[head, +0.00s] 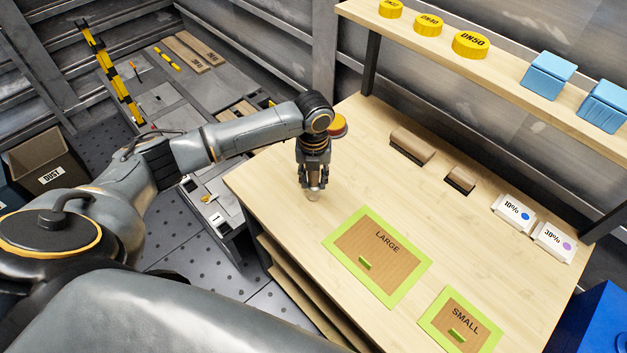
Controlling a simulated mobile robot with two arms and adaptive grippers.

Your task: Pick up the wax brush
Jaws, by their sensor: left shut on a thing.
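My left gripper (314,183) points straight down over the left part of the wooden bench top (290,215). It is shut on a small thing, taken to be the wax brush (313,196). Only a pale, rounded lower end of it shows below the fingers; the rest is hidden by the gripper. I cannot tell whether this end touches the bench top. My right gripper is not in view.
A red and yellow round thing (338,126) stands just behind the left gripper. Brown blocks (411,146) and white labelled boxes (512,213) line the back. Green-edged LARGE (352,247) and SMALL (440,322) pads lie in front. A shelf (500,70) overhangs behind.

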